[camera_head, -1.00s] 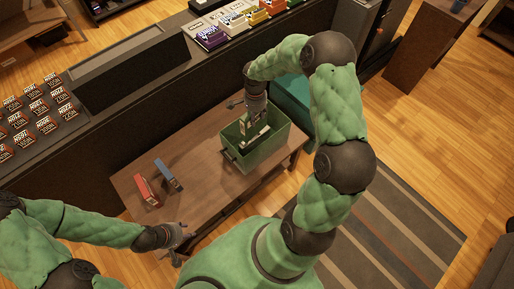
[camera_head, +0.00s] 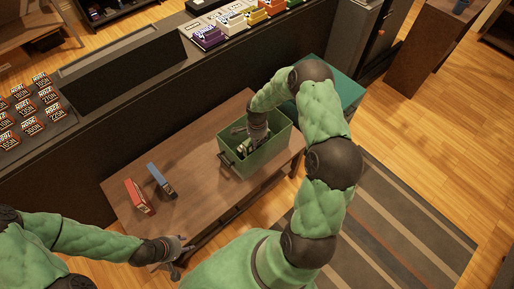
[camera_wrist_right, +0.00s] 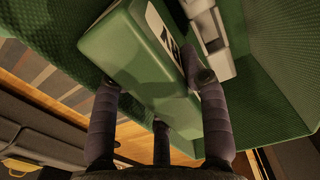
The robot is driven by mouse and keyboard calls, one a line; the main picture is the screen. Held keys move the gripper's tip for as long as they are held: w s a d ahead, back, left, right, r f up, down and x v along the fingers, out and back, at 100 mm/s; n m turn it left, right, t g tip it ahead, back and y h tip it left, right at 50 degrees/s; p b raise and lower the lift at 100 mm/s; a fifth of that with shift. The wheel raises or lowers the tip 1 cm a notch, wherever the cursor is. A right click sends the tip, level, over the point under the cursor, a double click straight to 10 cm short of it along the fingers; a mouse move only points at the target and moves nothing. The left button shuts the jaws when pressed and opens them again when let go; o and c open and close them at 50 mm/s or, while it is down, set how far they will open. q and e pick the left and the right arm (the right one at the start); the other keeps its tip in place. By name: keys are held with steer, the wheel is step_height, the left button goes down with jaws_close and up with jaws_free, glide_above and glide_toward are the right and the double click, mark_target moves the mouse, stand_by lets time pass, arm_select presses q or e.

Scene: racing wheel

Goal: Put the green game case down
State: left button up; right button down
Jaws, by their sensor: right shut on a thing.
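My right gripper (camera_head: 245,150) is down inside the green bin (camera_head: 268,156) on the brown table. In the right wrist view, the right gripper (camera_wrist_right: 155,85) is shut on the green game case (camera_wrist_right: 140,55), its fingers on either side of it. The case is tilted in that view, with a white label with dark marks on one face. The bin's textured green wall (camera_wrist_right: 275,85) surrounds it. I cannot tell whether the case touches the bin floor. My left gripper (camera_head: 176,253) is open and empty near the table's front left edge.
A red case (camera_head: 138,197) and a blue case (camera_head: 160,181) stand on the left of the table (camera_head: 195,185). A pale grey-white object (camera_wrist_right: 208,35) is in the bin beside the green case. A teal box (camera_head: 340,90) is behind the table's right end. A long dark counter stands behind.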

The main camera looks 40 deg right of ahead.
steer(key=shift+f+b, duration=0.65)
steer(key=shift+f, duration=1.3)
steer(key=shift+r, duration=0.1)
steer(key=shift+f, duration=0.2)
steer(key=c, duration=0.7)
jaws_free()
steer(key=shift+o, duration=0.2)
steer(key=shift+r, duration=0.15)
steer(key=shift+r, duration=0.2)
step_height(320, 180, up, 12)
steer(key=p, duration=0.4)
steer(key=shift+f, duration=0.1)
